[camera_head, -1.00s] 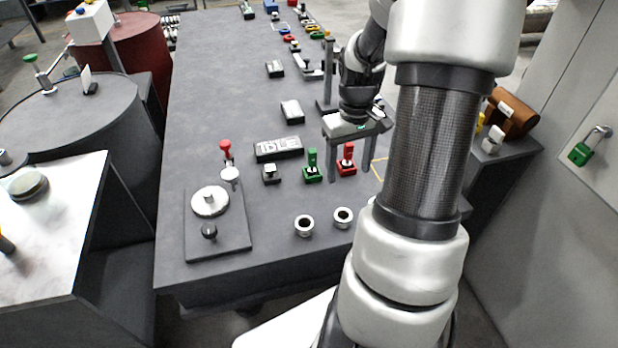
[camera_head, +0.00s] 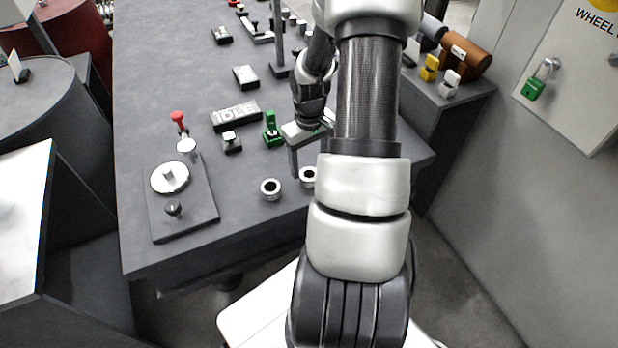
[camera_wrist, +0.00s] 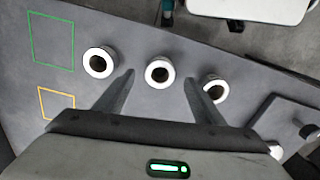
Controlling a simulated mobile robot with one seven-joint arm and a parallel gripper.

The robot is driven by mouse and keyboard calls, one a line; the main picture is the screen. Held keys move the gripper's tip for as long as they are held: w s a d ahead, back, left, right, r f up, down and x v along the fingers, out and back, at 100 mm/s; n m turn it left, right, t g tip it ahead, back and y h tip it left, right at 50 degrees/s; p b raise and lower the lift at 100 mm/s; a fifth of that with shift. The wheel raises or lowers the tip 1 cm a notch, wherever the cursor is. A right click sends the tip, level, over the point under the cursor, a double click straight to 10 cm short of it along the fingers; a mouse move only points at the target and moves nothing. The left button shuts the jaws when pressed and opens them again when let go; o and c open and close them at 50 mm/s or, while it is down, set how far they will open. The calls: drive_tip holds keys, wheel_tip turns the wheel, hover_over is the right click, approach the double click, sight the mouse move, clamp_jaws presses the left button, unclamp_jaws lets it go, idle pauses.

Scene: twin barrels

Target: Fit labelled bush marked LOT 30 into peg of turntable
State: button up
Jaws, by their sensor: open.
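Three grey bushes with white top rims stand on the bench in the wrist view: a left one (camera_wrist: 98,62), a middle one (camera_wrist: 159,73) and a right one (camera_wrist: 214,88). No LOT marking is readable. In the camera_head view two bushes show, one (camera_head: 270,189) left of one (camera_head: 308,176); my arm hides the third. The round pale turntable (camera_head: 160,184) with its short central peg (camera_head: 169,174) sits on a dark plate at the left, peg bare. My gripper (camera_wrist: 159,78) is open and empty, its fingertips on either side of the middle bush in the picture; contact cannot be told.
A red-topped lever (camera_head: 179,122), an IDLE block (camera_head: 236,115) and a green switch (camera_head: 271,132) stand behind the bushes. A black knob (camera_head: 173,208) is on the turntable plate. Green (camera_wrist: 52,38) and yellow (camera_wrist: 56,103) outlines mark bare bench.

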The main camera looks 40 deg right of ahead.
sight(309, 170)
wheel_tip(309, 170, down, 4)
drive_tip(key=shift+r, duration=0.2)
drive_tip(key=shift+c, duration=0.2)
